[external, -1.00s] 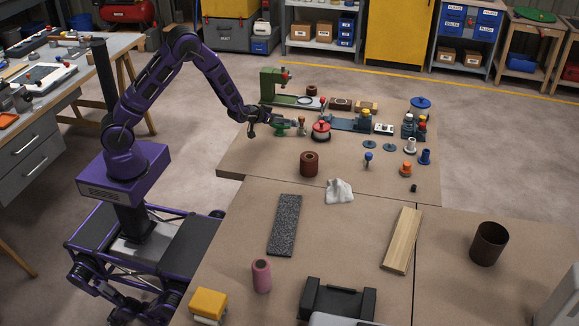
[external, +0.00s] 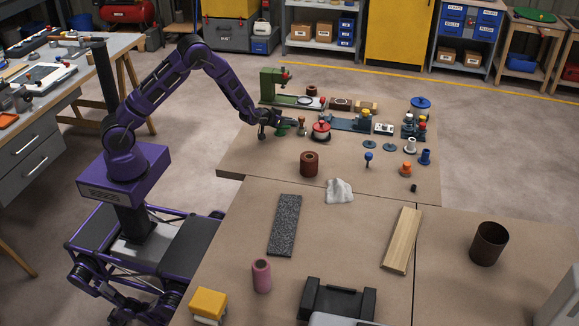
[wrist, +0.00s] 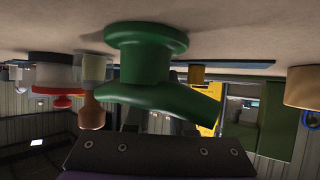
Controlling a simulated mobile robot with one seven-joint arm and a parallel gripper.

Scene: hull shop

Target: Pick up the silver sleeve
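The silver sleeve (external: 411,145), a small pale flanged piece, appears to stand at the right of the far bench, beside a blue sleeve (external: 424,157) and behind an orange one (external: 406,168). I cannot pick it out in the wrist view. My gripper (external: 279,122) is low at the bench's left side, far from the silver sleeve. It is right by a green flanged piece (external: 281,131), which fills the middle of the wrist view (wrist: 148,60). A dark plate of my gripper shows there, but the fingers' opening is not clear.
A wooden-handled piece (external: 302,126) and a red-topped pot (external: 321,131) stand just right of my gripper. A green machine (external: 270,88) is behind it.

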